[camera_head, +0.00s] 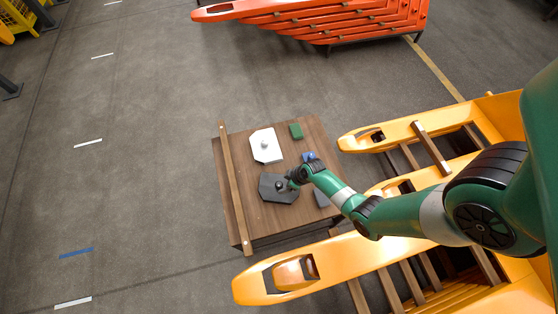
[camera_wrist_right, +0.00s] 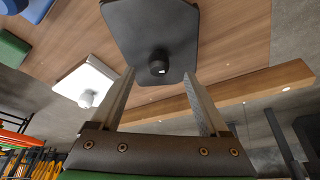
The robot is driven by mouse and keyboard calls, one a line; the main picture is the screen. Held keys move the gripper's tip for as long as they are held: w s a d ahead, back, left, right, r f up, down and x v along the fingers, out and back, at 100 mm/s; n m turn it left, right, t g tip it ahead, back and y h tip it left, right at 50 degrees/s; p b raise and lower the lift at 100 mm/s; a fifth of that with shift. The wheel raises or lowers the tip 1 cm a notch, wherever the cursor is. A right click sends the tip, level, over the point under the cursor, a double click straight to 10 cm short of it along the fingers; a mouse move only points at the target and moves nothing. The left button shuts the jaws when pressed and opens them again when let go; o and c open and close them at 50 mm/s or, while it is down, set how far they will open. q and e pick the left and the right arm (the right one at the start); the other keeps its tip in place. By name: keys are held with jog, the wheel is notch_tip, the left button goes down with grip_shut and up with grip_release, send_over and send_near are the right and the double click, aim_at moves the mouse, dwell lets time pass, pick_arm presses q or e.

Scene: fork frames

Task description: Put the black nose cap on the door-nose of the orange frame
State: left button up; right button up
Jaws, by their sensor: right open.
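The black nose cap (camera_head: 274,193) is a dark flat plate with a round knob, lying on the wooden table. In the right wrist view the black cap (camera_wrist_right: 150,28) is at the top, its knob between my fingertips. My right gripper (camera_head: 286,185) is at the cap's knob; in the wrist view the gripper (camera_wrist_right: 159,74) is open, fingers on either side of the knob, with no clear contact. A yellow-orange frame (camera_head: 370,253) with an open nose stands right of the table; a redder orange stack (camera_head: 350,22) stands at the back. My left gripper is not in view.
The table (camera_head: 250,215) also bears a white cap (camera_head: 263,149), a green block (camera_head: 296,131), a blue piece (camera_head: 309,156) and a grey piece (camera_head: 321,198) partly behind my arm. A wooden rail (camera_head: 232,185) runs along its left edge. Floor to the left is clear.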

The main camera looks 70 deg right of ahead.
aim_at(281, 184)
jog(key=b+x, duration=0.4)
jog(key=x, duration=0.1)
jog(key=shift+w+d, duration=0.15)
grip_shut()
